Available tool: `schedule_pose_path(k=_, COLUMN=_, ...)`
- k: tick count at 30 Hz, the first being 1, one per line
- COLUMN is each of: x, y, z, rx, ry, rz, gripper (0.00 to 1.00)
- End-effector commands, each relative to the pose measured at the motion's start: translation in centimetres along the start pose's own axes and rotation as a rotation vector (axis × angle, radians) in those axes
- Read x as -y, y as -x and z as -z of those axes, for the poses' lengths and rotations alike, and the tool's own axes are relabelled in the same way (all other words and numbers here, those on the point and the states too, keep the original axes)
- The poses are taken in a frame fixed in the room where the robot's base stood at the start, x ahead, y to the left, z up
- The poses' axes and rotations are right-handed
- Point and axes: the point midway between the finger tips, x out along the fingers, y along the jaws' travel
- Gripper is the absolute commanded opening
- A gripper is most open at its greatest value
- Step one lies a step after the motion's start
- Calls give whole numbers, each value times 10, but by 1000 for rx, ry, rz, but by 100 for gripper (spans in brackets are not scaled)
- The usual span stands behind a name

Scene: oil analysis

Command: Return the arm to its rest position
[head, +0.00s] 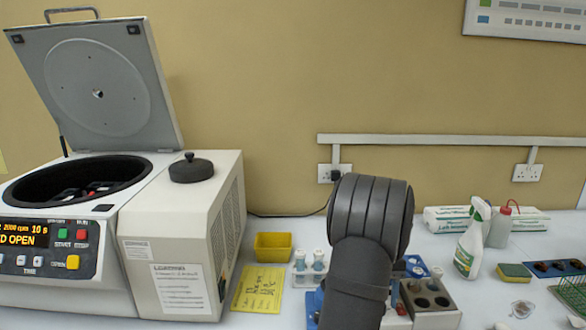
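My arm rises from the bottom of the head view, right of the centre. Its dark grey, rounded links stand in front of the bench and the wall. My gripper does not show in this view, so I cannot see its fingers or whether it holds anything. My arm hides part of the blue and grey tube racks behind it.
A centrifuge (180,240) with its lid (98,90) up stands at left. A yellow tray (273,247), a yellow card (259,289) and white-capped tubes (309,262) lie left of my arm. A grey rack (428,300), spray bottle (469,243) and sponge (514,272) stand right.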

Motion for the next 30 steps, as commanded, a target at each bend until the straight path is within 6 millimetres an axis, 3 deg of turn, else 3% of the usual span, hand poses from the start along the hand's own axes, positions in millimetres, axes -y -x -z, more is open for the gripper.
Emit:
schedule_pose_path(k=21, x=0, y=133, z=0, rx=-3, ry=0, rz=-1, gripper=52)
schedule_pose_path(k=29, x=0, y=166, z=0, rx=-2, ry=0, rz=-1, gripper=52)
schedule_pose_path(k=30, x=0, y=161, z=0, rx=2, ry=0, rz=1, gripper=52)
